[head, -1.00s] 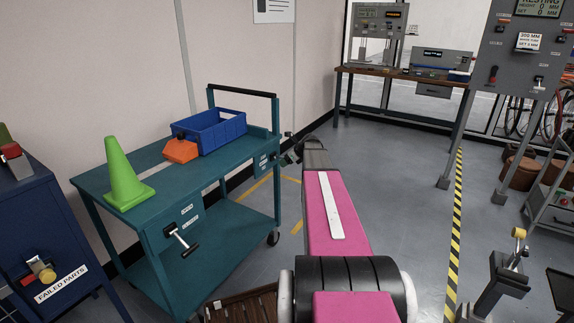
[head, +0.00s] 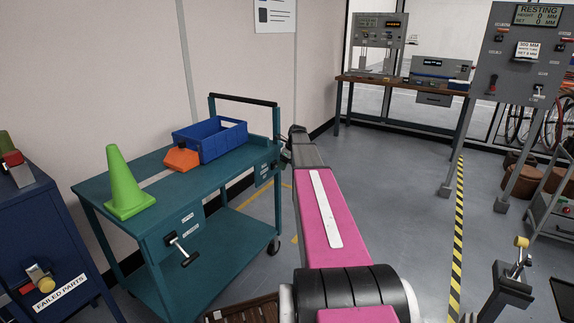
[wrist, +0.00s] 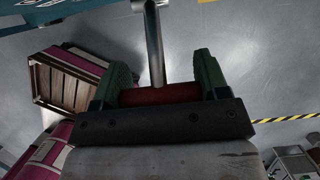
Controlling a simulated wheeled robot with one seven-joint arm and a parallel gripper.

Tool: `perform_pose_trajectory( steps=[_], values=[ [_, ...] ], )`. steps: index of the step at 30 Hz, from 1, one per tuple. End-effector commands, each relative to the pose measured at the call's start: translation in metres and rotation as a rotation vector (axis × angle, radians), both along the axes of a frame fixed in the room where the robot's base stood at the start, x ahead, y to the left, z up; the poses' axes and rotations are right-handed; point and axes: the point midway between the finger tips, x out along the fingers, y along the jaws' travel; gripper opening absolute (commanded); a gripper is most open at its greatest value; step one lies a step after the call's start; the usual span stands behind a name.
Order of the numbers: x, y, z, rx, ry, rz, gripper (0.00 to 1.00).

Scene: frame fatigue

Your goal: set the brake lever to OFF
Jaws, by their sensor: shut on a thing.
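In the wrist view my gripper (wrist: 160,72) has its green fingers on both ends of a dark red crossbar grip (wrist: 160,97). A bare metal shaft (wrist: 155,45) runs from this lever grip towards the teal cart's edge. In the head view the gripper and most of this lever are hidden behind my arm, beside the right end of the teal cart (head: 90,190). A labelled panel (head: 264,172) is on that end; its words are too small to read. Another T-handled lever (head: 177,248) sticks out of the cart's front, under two small labels. Which lever setting is current cannot be told.
A green cone (head: 124,185), an orange block (head: 181,159) and a blue bin (head: 220,140) stand on the cart. A navy cabinet (head: 50,225) is at left. Grey floor (head: 390,180) is clear to the right.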

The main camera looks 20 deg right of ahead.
Motion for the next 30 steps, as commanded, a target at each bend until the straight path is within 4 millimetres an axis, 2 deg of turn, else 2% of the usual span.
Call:
perform_pose_trajectory(
  steps=[8,9,10,11,22,26,30],
  values=[
    [0.001,0.0,0.001,-0.001,-0.002,0.002,0.25],
    [0.001,0.0,0.001,0.0,-0.003,0.002,0.81],
    [0.001,0.001,0.001,0.0,-0.003,0.002,0.91],
    [0.001,0.0,0.001,0.0,-0.003,0.002,0.94],
    [-0.001,-0.001,0.006,0.0,-0.003,0.002,0.94],
    [-0.006,-0.004,0.023,-0.001,-0.005,0.001,0.94],
    [-0.013,-0.009,0.048,-0.001,-0.005,0.001,0.94]
  ],
)
